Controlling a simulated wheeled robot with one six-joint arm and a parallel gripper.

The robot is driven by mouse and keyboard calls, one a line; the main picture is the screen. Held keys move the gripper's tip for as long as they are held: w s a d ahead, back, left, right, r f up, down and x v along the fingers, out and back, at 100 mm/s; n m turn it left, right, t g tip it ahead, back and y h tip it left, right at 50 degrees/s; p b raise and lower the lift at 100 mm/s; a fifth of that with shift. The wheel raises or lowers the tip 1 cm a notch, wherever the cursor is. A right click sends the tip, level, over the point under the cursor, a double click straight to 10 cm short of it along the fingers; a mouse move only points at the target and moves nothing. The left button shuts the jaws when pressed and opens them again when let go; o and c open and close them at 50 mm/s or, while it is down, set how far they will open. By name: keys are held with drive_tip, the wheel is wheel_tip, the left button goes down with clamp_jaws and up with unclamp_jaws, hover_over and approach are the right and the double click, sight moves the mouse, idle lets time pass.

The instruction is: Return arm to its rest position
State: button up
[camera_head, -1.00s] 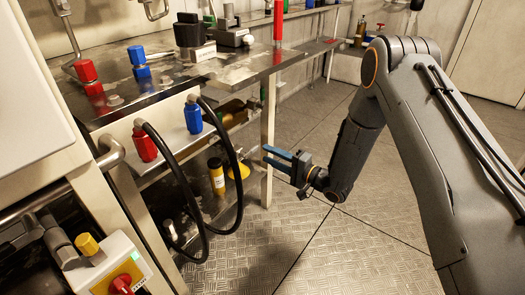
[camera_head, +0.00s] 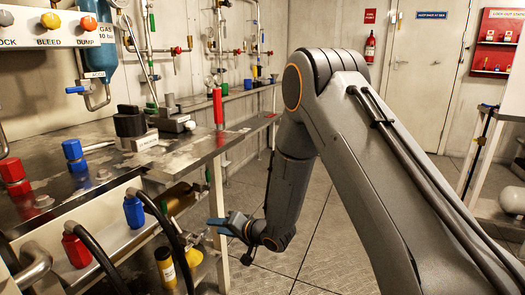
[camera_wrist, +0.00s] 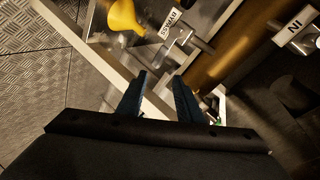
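My arm (camera_head: 340,130) is folded, with its elbow high and its forearm hanging down. My gripper (camera_head: 222,226) is at the lower end, beside the front post of the steel bench (camera_head: 185,150). In the wrist view my gripper (camera_wrist: 160,80) shows two blue fingers standing apart with nothing between them. A pale frame bar (camera_wrist: 85,55) and a brass cylinder (camera_wrist: 220,40) lie beyond the fingers. I cannot tell how close the fingertips are to them.
Black hoses (camera_head: 165,235) loop from the red (camera_head: 76,248) and blue (camera_head: 134,210) connectors at left. A yellow funnel (camera_wrist: 125,16) and a BYPASS label (camera_wrist: 170,22) show beyond the fingers. Open floor (camera_head: 315,235) lies behind my arm. A white-framed stand (camera_head: 488,150) is at right.

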drive_tip(key=s+d+r+n+g+h, duration=0.3)
drive_tip(key=s+d+r, duration=0.15)
drive_tip(key=s, duration=0.85)
drive_tip(key=s+d+r+n+g+h, duration=0.3)
drive_tip(key=s+d+h, duration=0.15)
drive_tip(key=s, duration=0.85)
drive_tip(key=s+d+r+n+g+h, duration=0.25)
drive_tip(key=s+d+r, duration=0.2)
drive_tip(key=s, duration=0.85)
drive_tip(key=d+r+m+p, duration=0.7)
drive_tip(key=d+r+p, duration=1.3)
drive_tip(key=r+p, duration=0.5)
drive_tip(key=shift+s+d+h+p, duration=0.15)
drive_tip(key=shift+d+h+p, duration=0.25)
drive_tip(key=shift+p, duration=0.85)
drive_tip(key=shift+a+r, duration=0.1)
